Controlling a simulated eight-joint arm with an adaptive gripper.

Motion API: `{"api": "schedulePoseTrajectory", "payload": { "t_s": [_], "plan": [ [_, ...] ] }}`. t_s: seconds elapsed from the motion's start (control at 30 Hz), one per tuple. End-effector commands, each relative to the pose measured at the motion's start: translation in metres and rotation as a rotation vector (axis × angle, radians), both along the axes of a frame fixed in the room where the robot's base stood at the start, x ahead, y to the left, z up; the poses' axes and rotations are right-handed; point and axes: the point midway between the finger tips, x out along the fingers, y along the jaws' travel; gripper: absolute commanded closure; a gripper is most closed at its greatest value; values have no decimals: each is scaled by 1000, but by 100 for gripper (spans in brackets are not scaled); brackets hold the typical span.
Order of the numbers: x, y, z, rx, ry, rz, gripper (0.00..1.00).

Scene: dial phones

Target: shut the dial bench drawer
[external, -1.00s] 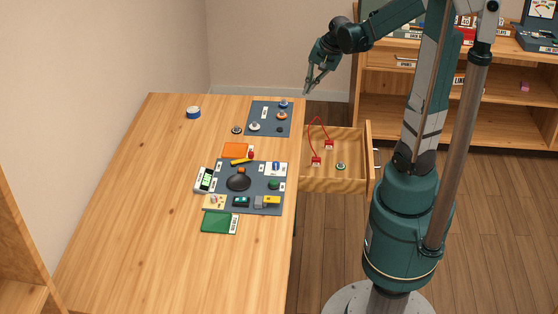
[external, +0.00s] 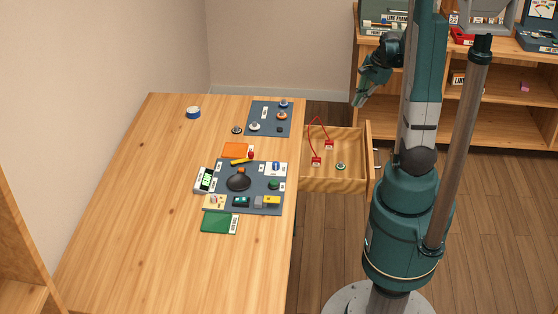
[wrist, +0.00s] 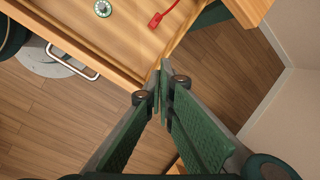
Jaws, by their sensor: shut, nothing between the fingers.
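The dial bench drawer (external: 369,150) stands open, pulled out to the right from under the bench top (external: 120,200). Inside lie two red tags (external: 316,161) on a red cord and a round green piece (external: 340,166). My gripper (external: 358,104) is shut and empty, above and beyond the drawer's far right corner in the external view. In the wrist view my fingertips (wrist: 160,66) are together beside the corner of the drawer (wrist: 120,68). The drawer's metal handle (wrist: 72,64) shows there on the front panel, left of my fingers and apart from them.
A wooden shelf unit (external: 480,130) stands at the back right. Bare floor (external: 480,220) lies to the right of the drawer.

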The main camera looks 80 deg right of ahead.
Motion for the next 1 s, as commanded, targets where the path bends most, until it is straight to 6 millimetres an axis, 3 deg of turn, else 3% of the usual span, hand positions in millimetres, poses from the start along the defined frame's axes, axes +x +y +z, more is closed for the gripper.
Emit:
{"api": "schedulePoseTrajectory", "payload": {
  "t_s": [0.6,0.8,1.0],
  "plan": [
    [-131,11,-51,196,-49,-441,100],
    [-159,20,-62,246,-66,-547,100],
    [-172,25,-67,269,-73,-594,100]
  ]
}}
